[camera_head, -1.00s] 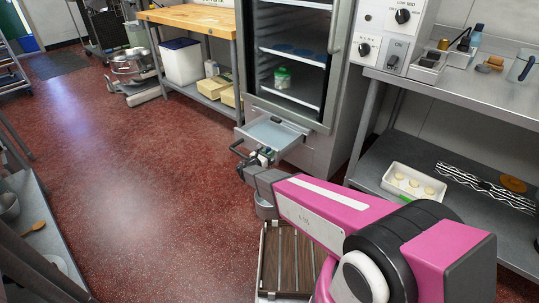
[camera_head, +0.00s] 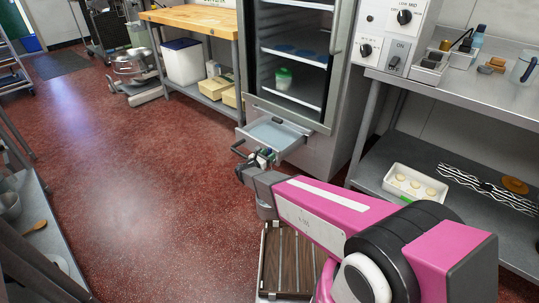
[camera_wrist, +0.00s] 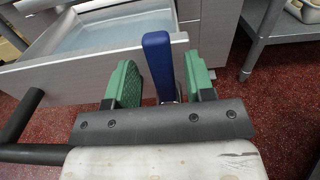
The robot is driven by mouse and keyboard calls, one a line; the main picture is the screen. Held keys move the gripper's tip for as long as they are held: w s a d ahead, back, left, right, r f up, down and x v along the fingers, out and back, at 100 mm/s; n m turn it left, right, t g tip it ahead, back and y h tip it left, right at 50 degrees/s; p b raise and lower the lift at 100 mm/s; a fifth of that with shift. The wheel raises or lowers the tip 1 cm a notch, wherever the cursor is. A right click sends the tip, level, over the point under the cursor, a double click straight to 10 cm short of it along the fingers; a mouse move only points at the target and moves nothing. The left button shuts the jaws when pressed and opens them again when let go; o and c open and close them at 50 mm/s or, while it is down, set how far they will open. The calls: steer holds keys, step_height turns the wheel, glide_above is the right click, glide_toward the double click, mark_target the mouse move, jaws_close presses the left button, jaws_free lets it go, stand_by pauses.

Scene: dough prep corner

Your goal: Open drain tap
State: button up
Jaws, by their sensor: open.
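The drain tap's blue lever (camera_wrist: 158,62) stands upright at the front of a pulled-out metal water drawer (camera_head: 298,143). In the wrist view the lever is between the two green-padded fingers of my gripper (camera_wrist: 160,80). The fingers are open, with a visible gap on each side of the lever; the right pad is nearer to it. The lever's lower end and the tap body are hidden behind my gripper. In the head view my gripper (camera_head: 262,157) is small, at the drawer's front.
The drawer's dark bar handle (camera_wrist: 22,118) is left of my gripper. The drawer holds shallow water (camera_wrist: 115,35). A tall glass-front cabinet (camera_head: 338,75) rises above it. A slatted wooden rack (camera_head: 285,260) is below my arm. Red floor (camera_head: 150,190) lies open to the left.

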steer(key=v, duration=0.9)
steer(key=shift+s, duration=0.15)
steer(key=s+d+r+m+g+y, duration=0.1)
steer(key=s+d+r+m+g, duration=0.15)
steer(key=d+m+g, duration=0.6)
steer(key=s+d+r+m+g, duration=0.25)
steer(key=d+m, duration=0.25)
steer(key=d, duration=0.9)
steer(key=s+d+r+m+g+y, duration=0.3)
steer(key=s+d+r+m+y, duration=0.4)
steer(key=m, duration=0.8)
steer(key=s+d+y, duration=0.2)
steer(key=s+y, duration=0.1)
steer(key=s, duration=0.1)
steer(key=shift+s+r, duration=0.25)
steer(key=shift+s, duration=0.05)
